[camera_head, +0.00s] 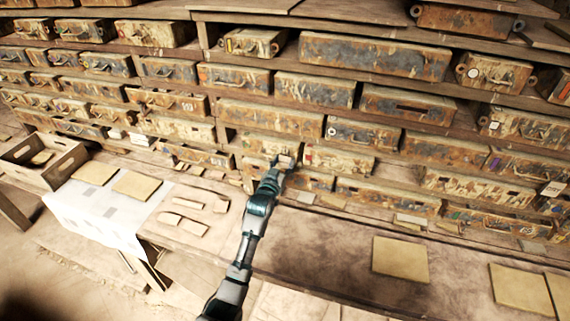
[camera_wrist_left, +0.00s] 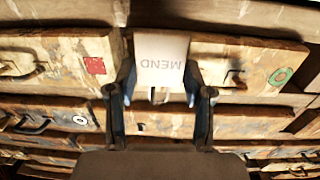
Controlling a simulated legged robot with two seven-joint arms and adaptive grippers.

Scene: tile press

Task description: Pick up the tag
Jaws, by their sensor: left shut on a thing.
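The tag (camera_wrist_left: 160,62) is a pale card printed "MEND", upside down in the left wrist view. My left gripper (camera_wrist_left: 159,92) is shut on it, with a dark finger at each side of its lower part. The tag stands in front of the drawer fronts; whether it touches them I cannot tell. In the head view my left gripper (camera_head: 284,163) reaches the lower drawers at the middle, and the tag there is small and pale. My right gripper is not in view.
Weathered drawers (camera_head: 376,57) fill the shelves behind. A drawer front with a green ring (camera_wrist_left: 245,68) is beside the tag. Tan tiles (camera_head: 400,259) lie on the bench (camera_head: 320,250). A white sheet (camera_head: 95,215) and an open wooden box (camera_head: 45,165) are at left.

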